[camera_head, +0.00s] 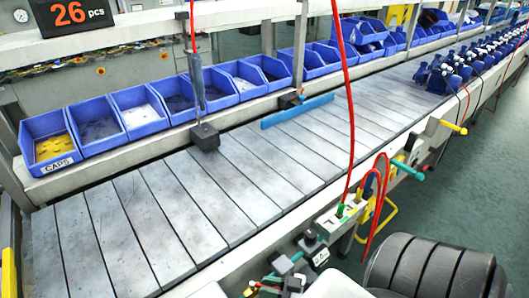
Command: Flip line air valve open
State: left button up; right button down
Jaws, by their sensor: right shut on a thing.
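The line air valve (318,257) sits at the front edge of the conveyor, bottom centre, beside a small dark plate with a white label. My right gripper (284,278) is at the bottom edge, low on the valve's left side, and is shut on what looks like the valve's handle. My left gripper is not in view.
A red hose (349,110) hangs down to the fittings beside the valve. A yellow handle (453,127) and a teal handle (408,170) stick out from the rail. Blue bins (60,140) line the back. The near conveyor slats (150,215) are bare; blue pumps (440,75) stand far right.

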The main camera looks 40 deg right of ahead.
jog(key=c, duration=1)
grip_release()
